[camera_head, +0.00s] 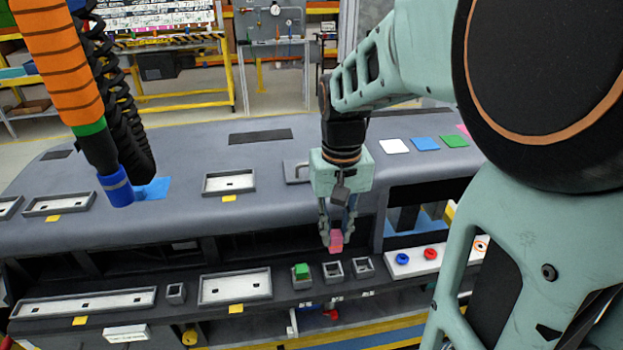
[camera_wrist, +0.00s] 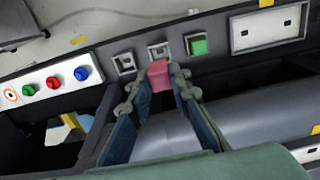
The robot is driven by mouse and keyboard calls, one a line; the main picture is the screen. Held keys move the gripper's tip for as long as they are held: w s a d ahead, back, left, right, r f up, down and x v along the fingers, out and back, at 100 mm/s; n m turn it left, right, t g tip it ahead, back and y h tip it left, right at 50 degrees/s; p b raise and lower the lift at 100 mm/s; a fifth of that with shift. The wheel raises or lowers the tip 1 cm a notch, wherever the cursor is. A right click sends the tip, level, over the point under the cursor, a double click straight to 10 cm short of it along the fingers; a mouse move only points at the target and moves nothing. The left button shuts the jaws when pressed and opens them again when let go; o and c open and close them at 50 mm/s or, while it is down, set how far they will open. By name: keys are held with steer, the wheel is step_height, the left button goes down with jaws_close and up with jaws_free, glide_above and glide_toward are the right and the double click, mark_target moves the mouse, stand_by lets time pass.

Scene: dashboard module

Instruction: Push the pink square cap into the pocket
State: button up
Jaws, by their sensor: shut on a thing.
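The pink square cap (camera_head: 336,240) is between the fingertips of my gripper (camera_head: 337,236), which is shut on it. The gripper points down and holds the cap just above and behind an empty square pocket (camera_head: 333,271) on the dashboard's front ledge. A second empty pocket (camera_head: 363,267) is to the right. A green cap (camera_head: 301,271) sits in the pocket to the left. In the wrist view the pink cap (camera_wrist: 160,74) is at the fingertips and partly covers one pocket (camera_wrist: 158,51); another empty pocket (camera_wrist: 124,63) is beside it.
A white panel with blue (camera_head: 402,259) and red (camera_head: 430,253) knobs stands at the ledge's right. Rectangular frames (camera_head: 235,287) lie to the left. White, blue and green squares (camera_head: 454,141) are on the dashboard top. An orange hose (camera_head: 62,60) hangs at the left.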

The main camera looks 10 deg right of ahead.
mark_target(335, 250)
steer(key=shift+f+b, duration=2.2)
steer(key=shift+f, duration=0.75)
steer(key=shift+f+b, duration=1)
steer(key=shift+f, duration=0.45)
steer(key=o, duration=0.9)
steer(key=shift+r, duration=0.1)
step_height(335, 250, up, 12)
steer(key=shift+f, duration=0.1)
